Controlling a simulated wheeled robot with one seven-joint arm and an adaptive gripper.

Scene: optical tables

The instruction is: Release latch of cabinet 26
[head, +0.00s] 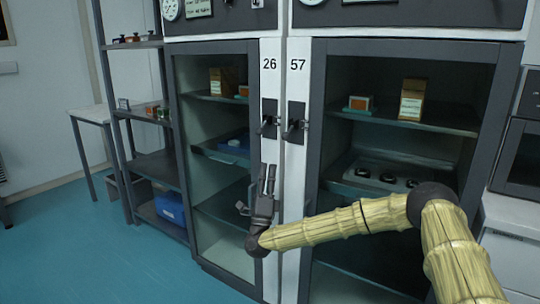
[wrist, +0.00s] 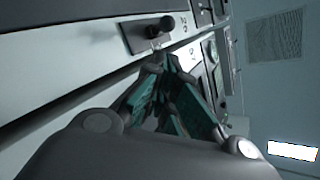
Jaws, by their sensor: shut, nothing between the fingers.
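Cabinet 26 (head: 210,170) is the left glass-fronted cabinet, and its door looks closed. The number label 26 (head: 269,64) is on the white post, above a dark latch (head: 268,120) with a protruding handle. My gripper (head: 267,172) points up in front of the post, a little below this latch. The fingers are shut and hold nothing. In the wrist view, a dark latch plate with a round knob (wrist: 160,28) lies just beyond my fingertips (wrist: 166,55). I cannot tell whether they touch it.
Cabinet 57 (head: 312,180) stands directly to the right, with its own similar latch (head: 296,122) close beside that of 26. My arm crosses in front of cabinet 57. A dark shelf rack (head: 155,165) stands left of cabinet 26. The blue floor (head: 100,260) at left is clear.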

